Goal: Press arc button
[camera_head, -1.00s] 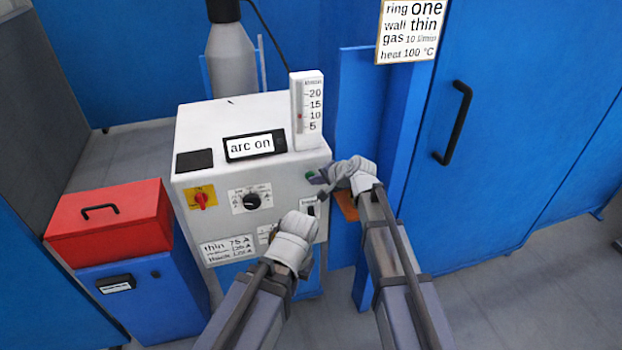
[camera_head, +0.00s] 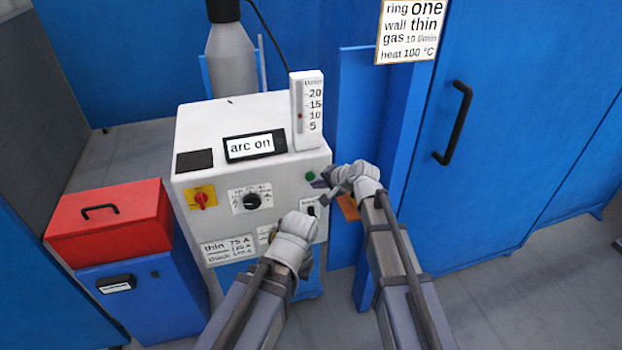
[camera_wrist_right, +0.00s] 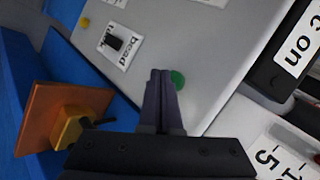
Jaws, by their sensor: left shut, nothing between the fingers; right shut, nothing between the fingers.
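The white welding machine (camera_head: 240,120) has a display (camera_head: 255,145) on top reading "arc on". A green button (camera_head: 311,176) is at the upper right of its front panel; it also shows in the right wrist view (camera_wrist_right: 177,79), beside the fingertips. My right gripper (camera_head: 322,184) is shut and empty, with its tips just beside the button; the right wrist view shows its closed fingers (camera_wrist_right: 160,75). I cannot tell whether they touch the button. My left gripper (camera_head: 306,222) is shut in front of the lower right panel, near the black switch (camera_head: 312,210).
The panel has a red rotary switch (camera_head: 202,200) and a black dial (camera_head: 252,201). A red box (camera_head: 110,222) sits on a blue cabinet (camera_head: 145,295) at left. A blue post (camera_head: 400,150) and large blue cabinet (camera_head: 520,130) stand at right.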

